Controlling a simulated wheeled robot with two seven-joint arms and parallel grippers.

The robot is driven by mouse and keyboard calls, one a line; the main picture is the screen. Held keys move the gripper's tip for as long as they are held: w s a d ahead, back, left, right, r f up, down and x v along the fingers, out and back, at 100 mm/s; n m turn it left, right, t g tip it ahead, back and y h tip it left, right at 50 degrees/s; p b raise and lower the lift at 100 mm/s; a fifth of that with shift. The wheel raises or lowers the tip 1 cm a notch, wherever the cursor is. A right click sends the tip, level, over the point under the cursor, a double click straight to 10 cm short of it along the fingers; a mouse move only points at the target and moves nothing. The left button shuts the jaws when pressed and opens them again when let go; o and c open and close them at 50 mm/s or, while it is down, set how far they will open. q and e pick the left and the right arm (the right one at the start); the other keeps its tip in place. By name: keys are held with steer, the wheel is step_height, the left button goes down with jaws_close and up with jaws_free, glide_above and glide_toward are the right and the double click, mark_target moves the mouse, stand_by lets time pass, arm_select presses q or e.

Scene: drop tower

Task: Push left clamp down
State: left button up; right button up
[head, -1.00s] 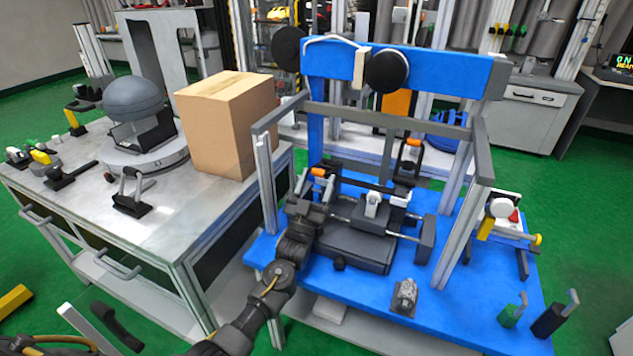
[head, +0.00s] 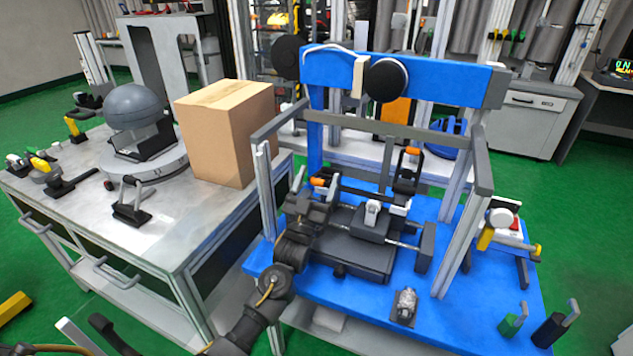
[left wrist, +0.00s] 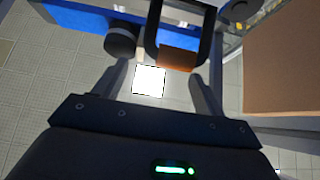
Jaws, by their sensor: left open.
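The left clamp has an orange grip (head: 319,181) on a dark frame, at the left of the blue drop-tower base (head: 452,290). My left gripper (head: 325,193) is at this clamp and partly hides it in the head view. In the left wrist view, the orange grip (left wrist: 178,60) and its dark U-shaped handle show just beyond and between the fingers of my open left gripper (left wrist: 160,75). I cannot tell whether they touch. A second clamp with an orange grip (head: 411,151) stands upright farther back on the right. My right gripper is not in view.
A dark vise-like fixture (head: 357,250) stands beside my left gripper. Grey frame posts (head: 265,195) and a crossbar (head: 385,124) surround the work area. A cardboard box (head: 225,130) stands on the left table. A small metallic piece (head: 405,304) sits at the front.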

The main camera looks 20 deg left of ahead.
arm_select(q)
steer(key=s+d+r+p, duration=0.1)
steer(key=s+d+r, duration=0.2)
steer(key=s+r, duration=0.5)
steer(key=s, duration=0.3)
steer(key=shift+s+d, duration=0.4)
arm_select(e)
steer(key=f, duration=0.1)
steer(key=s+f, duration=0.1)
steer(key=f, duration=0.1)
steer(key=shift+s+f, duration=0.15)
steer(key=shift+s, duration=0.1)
